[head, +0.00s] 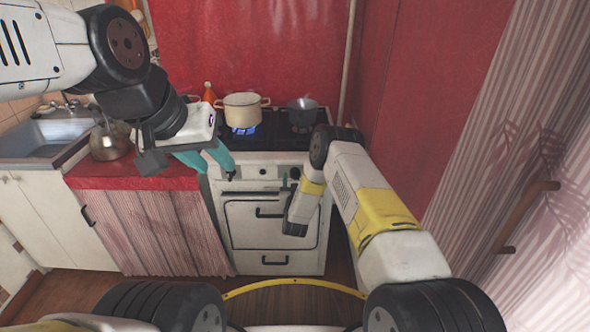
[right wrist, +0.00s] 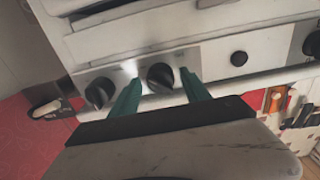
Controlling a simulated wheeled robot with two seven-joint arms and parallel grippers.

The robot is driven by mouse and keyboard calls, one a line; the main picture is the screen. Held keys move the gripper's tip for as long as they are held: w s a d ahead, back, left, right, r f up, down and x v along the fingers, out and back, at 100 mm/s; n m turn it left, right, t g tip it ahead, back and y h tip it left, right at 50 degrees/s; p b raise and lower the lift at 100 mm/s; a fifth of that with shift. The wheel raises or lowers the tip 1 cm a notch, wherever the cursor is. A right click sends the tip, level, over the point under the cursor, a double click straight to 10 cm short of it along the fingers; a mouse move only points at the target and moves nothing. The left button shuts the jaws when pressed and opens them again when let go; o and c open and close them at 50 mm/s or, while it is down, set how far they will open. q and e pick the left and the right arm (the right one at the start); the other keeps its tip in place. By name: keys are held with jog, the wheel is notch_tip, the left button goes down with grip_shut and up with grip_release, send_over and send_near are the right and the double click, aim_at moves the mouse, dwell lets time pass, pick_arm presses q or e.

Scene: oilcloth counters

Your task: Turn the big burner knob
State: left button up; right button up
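The stove (head: 270,215) has dark knobs on its white front panel. In the right wrist view a large round black knob (right wrist: 160,76) lies between the teal fingertips of my right gripper (right wrist: 160,84). The gripper is open, with a finger on either side of the knob; I cannot tell whether they touch it. Another large black knob (right wrist: 100,92) is just left of the fingers, and a smaller one (right wrist: 239,58) is to the right. In the head view my left gripper (head: 222,168) is open and empty before the stove's left side. My right arm partly hides the panel.
A cream pot (head: 242,110) stands over a blue flame (head: 244,130) on the left of the stovetop. A dark pan (head: 302,110) is on the right. A kettle (head: 110,140) stands on the red counter (head: 130,178), beside a sink (head: 45,136). A red wall rises at right.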

grip_shut()
jog(key=shift+n, duration=0.3)
jog(key=n, duration=1.1)
jog(key=shift+n, duration=0.3)
jog(key=n, duration=0.7)
jog(key=shift+s+d, duration=0.1)
jog(key=n, duration=0.3)
jog(key=shift+n, duration=2.4)
jog(key=shift+r, duration=0.1)
